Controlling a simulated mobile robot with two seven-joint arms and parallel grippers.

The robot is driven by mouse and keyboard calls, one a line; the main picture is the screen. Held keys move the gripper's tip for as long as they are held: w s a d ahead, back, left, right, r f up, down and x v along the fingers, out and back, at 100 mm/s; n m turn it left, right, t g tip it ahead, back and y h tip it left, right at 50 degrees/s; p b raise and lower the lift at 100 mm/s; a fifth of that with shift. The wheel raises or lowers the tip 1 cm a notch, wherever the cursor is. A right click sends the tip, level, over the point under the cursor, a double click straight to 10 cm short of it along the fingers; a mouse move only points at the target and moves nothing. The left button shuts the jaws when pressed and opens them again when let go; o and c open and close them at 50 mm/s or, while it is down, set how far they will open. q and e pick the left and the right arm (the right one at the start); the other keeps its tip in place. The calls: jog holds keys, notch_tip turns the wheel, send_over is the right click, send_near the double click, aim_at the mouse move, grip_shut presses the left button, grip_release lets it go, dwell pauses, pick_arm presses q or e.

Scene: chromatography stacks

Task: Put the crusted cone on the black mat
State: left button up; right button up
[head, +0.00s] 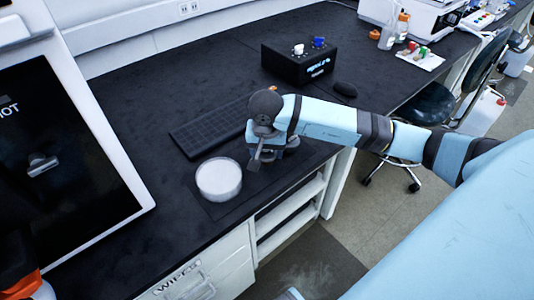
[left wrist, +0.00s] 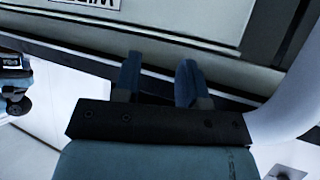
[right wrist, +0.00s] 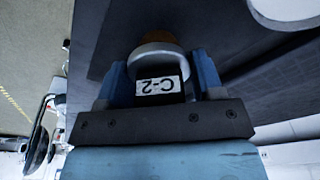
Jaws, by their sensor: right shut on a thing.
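The crusted cone (right wrist: 158,52) shows in the right wrist view with an orange-brown top, a pale grey ring and a white C-2 label on a dark body. My right gripper (right wrist: 160,78) is shut on it, one blue finger on each side. In the head view my right gripper (head: 262,156) is over the bench near its front edge, beside a white round dish, and mostly hides the cone. The black mat (head: 240,200) is a dark patch under and beside the dish, hard to tell from the black bench. My left gripper (left wrist: 158,84) is open and empty.
The white round dish (head: 219,180) stands left of the right gripper. A black keyboard (head: 208,124) lies behind. A black box (head: 298,64) and a mouse (head: 345,89) are farther back. A large screen (head: 65,150) is at left. A pale drawer front (left wrist: 165,30) faces my left gripper.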

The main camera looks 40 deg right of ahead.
aim_at(267, 156)
pick_arm(q)
jog(key=shift+f, duration=0.1)
pick_arm(e)
jog(key=shift+f, duration=0.8)
pick_arm(q)
jog(key=shift+f, duration=0.1)
pick_arm(e)
jog(key=shift+f, duration=0.1)
jog(key=o, duration=1)
jog(key=shift+o, duration=0.2)
jog(key=shift+r, duration=0.5)
pick_arm(q)
jog(key=shift+s+a+p, duration=0.1)
jog(key=shift+p, duration=0.55)
pick_arm(e)
notch_tip(267, 156, up, 11)
jog(key=s+a, duration=0.1)
jog(key=shift+s, duration=0.2)
